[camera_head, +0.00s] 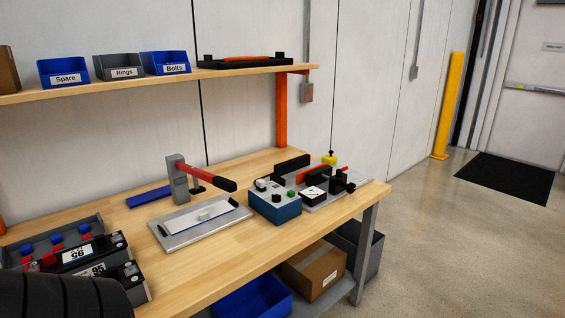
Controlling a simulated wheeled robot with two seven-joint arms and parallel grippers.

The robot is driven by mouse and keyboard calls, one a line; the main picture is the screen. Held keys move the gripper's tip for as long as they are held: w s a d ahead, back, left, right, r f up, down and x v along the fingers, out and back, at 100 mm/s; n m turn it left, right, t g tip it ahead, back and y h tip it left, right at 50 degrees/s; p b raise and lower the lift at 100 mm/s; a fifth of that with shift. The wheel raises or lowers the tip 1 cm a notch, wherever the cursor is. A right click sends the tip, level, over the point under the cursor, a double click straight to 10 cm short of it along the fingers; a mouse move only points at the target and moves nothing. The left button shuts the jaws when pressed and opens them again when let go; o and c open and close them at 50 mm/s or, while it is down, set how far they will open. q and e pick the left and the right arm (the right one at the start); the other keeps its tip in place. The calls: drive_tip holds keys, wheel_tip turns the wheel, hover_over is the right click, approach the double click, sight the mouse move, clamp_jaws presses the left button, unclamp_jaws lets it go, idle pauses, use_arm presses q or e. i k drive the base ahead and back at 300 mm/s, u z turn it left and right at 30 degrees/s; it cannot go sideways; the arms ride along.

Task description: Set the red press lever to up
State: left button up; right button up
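The press (179,182) is a grey upright post on the workbench, in the middle of the head view. Its red press lever (200,175) runs from the top of the post to the right and slopes slightly downward in the picture. The lever ends in a thick black grip (225,184). A small dark ram shows under the lever beside the post. Neither of my grippers can be seen. A black ribbed part, which looks like my arm, fills the bottom left corner.
A grey plate (168,240) with a white block lies in front of the press. A blue control box (275,210) and a black fixture stand right of it. Black modules (125,285) and a grey tray sit front left. A shelf (120,83) with bins hangs above.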

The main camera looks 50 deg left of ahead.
sight(228, 185)
drive_tip(key=i, duration=1.5)
drive_tip(key=u, duration=2.65)
